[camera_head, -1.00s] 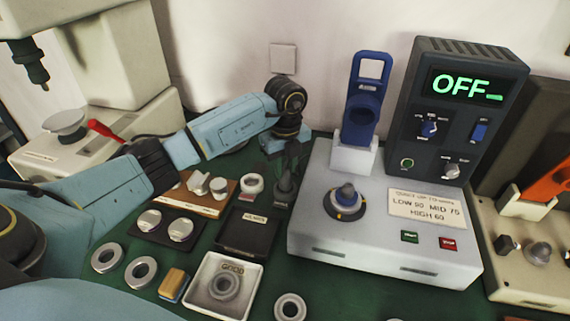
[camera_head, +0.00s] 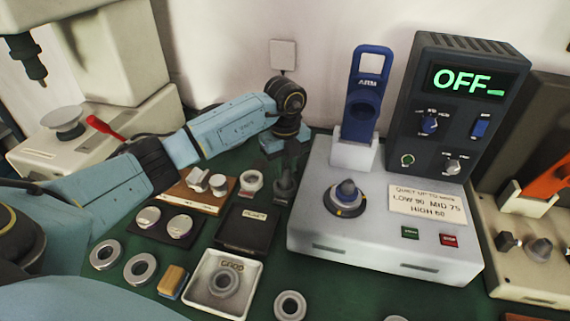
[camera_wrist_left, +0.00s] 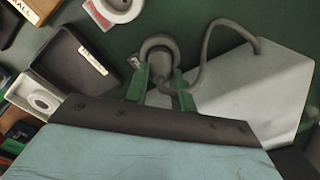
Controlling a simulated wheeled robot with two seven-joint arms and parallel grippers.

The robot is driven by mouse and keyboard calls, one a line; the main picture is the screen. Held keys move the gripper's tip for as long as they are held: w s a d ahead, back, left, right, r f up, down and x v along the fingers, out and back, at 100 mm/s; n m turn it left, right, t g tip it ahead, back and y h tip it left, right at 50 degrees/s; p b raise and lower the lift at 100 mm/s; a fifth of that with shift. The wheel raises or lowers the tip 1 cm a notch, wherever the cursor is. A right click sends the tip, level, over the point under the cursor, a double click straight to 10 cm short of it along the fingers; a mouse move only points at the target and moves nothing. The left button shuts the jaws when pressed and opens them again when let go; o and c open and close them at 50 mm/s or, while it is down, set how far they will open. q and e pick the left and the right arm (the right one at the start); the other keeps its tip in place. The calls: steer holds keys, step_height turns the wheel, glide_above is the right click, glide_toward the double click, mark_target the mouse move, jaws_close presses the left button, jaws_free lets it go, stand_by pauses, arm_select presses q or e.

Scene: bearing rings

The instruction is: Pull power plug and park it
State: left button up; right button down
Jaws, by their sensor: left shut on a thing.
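The power plug (camera_wrist_left: 160,60), a dark grey rounded piece, sits between the green fingers of my left gripper (camera_wrist_left: 160,88) in the left wrist view. The gripper is shut on it. A grey cable (camera_wrist_left: 207,50) loops from the plug toward the pale grey test box (camera_wrist_left: 235,95). In the head view my left gripper (camera_head: 285,168) points down beside the left side of the test box (camera_head: 385,235). The plug is dark and hard to make out there. I cannot tell whether it is seated in anything. My right gripper is not in view.
A black tray (camera_head: 247,229) and a white GOOD tray (camera_head: 237,262) with a ring lie left of the box. Several rings and a yellow block (camera_head: 172,279) lie nearby. A dark control unit (camera_head: 458,110) reads OFF. A blue ring holder (camera_head: 365,100) stands on the box.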

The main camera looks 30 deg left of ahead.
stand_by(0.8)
arm_select(q)
steer(key=shift+f, duration=0.65)
stand_by(0.4)
steer(key=o, duration=0.7)
